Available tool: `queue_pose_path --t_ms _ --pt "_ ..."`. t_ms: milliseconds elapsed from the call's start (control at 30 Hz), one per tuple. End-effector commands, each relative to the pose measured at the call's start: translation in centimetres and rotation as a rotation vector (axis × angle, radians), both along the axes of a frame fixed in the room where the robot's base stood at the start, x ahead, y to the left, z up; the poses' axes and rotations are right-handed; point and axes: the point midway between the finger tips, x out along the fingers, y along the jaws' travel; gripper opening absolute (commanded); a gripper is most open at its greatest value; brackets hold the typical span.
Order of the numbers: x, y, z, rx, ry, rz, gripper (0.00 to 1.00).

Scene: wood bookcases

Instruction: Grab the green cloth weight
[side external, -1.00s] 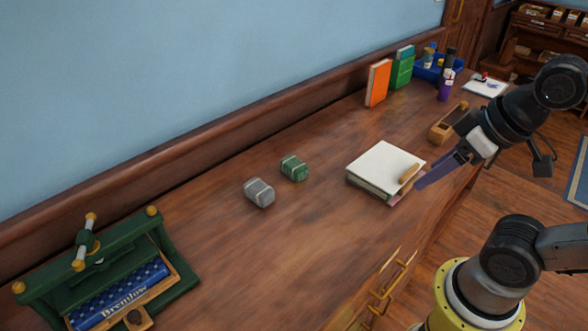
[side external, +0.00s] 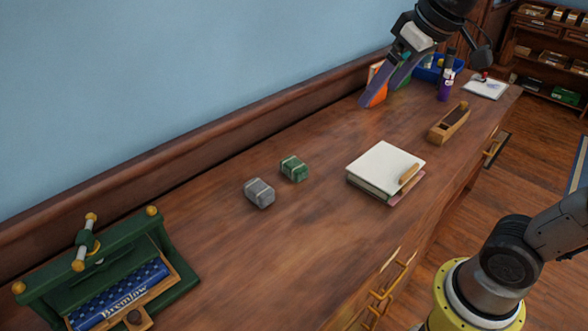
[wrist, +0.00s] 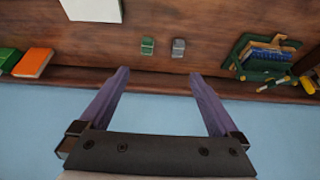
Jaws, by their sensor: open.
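The green cloth weight (side external: 294,168) is a small green block with pale bands, lying on the wooden desk. The grey weight (side external: 259,193) lies just to its left and nearer the camera, a small gap between them. In the wrist view the green weight (wrist: 148,46) lies beyond the fingertips, left of the grey weight (wrist: 178,48). My gripper (side external: 378,98) is open and empty, raised above the desk to the right of the green weight, in front of the orange book. Its purple fingers (wrist: 158,78) are wide apart in the wrist view.
A stack of books (side external: 384,165) lies right of the weights. A green press (side external: 110,265) with a blue book stands at the front left. An orange book (side external: 376,90), a wooden block plane (side external: 449,122) and a blue bin (side external: 430,72) are farther right. Desk around the weights is clear.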

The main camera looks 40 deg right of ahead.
Motion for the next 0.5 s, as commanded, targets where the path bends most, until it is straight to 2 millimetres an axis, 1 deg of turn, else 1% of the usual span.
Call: queue_pose_path --t_ms 33,167,200,267,300,367,400,467,500 --pt "2.2 -0.2 0.1 0.0 0.023 -0.005 0.97" --pt "7.4 -0.8 0.0 0.001 0.072 -0.015 0.97" --pt "8.9 -1.0 -0.3 0.002 0.086 -0.018 0.97" --pt "11.2 -1.3 -0.9 0.002 0.112 -0.022 0.97" --pt "12.8 -1.5 -1.5 0.003 0.128 -0.026 0.97" --pt "15.0 -1.9 -2.6 0.004 0.155 -0.031 0.97" --pt "16.4 -2.1 -3.5 0.005 0.172 -0.034 0.97" --pt "18.5 -2.5 -5.0 0.007 0.2 -0.04 0.97" --pt "19.8 -2.8 -6.2 0.008 0.218 -0.043 0.97"
